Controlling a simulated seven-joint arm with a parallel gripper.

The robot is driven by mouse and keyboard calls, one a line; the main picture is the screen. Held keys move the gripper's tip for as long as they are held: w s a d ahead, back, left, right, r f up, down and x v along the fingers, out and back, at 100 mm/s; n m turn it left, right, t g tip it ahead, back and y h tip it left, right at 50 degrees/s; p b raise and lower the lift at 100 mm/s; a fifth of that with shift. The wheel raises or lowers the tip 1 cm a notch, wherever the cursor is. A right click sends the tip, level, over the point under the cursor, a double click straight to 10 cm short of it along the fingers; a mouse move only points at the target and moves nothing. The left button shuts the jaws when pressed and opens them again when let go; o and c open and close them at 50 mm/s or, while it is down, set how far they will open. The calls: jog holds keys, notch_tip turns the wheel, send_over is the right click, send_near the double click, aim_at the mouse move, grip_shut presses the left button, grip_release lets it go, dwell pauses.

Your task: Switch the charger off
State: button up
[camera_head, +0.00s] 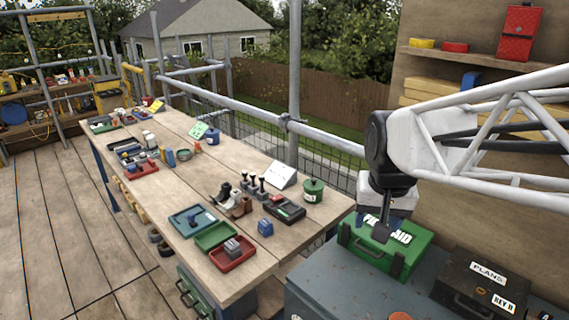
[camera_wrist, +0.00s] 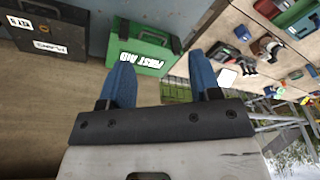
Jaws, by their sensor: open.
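I cannot single out the charger for certain. A dark box with a red edge (camera_head: 286,209) on the wooden bench could be it, but it is too small for me to make out a switch. My gripper (camera_head: 380,232) hangs at the right, over or in front of the green first aid case and apart from the bench items. In the wrist view its two blue fingers (camera_wrist: 163,75) are spread apart with nothing between them.
The green first aid case (camera_head: 385,252) and a black "PLANS" case (camera_head: 482,282) stand on a grey surface (camera_head: 330,285).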

jog(key=w+a+m, duration=0.1)
jog(key=w+a, duration=0.1)
jog(key=w, duration=0.6)
jog(key=w+a+m, duration=0.1)
jog(key=w+a, duration=0.1)
jog(key=w, duration=0.5)
jog(key=m+g, duration=0.2)
jog(key=m, duration=0.3)
send_over(280, 196)
jog(key=f, duration=2.1)
jog(key=shift+s+d, duration=0.25)
jog(key=shift+w+a+f, duration=0.2)
jog(key=shift+w+f, duration=0.05)
jog(key=shift+f, duration=0.1)
jog(key=shift+f, duration=0.1)
jog(key=shift+f, duration=3.8)
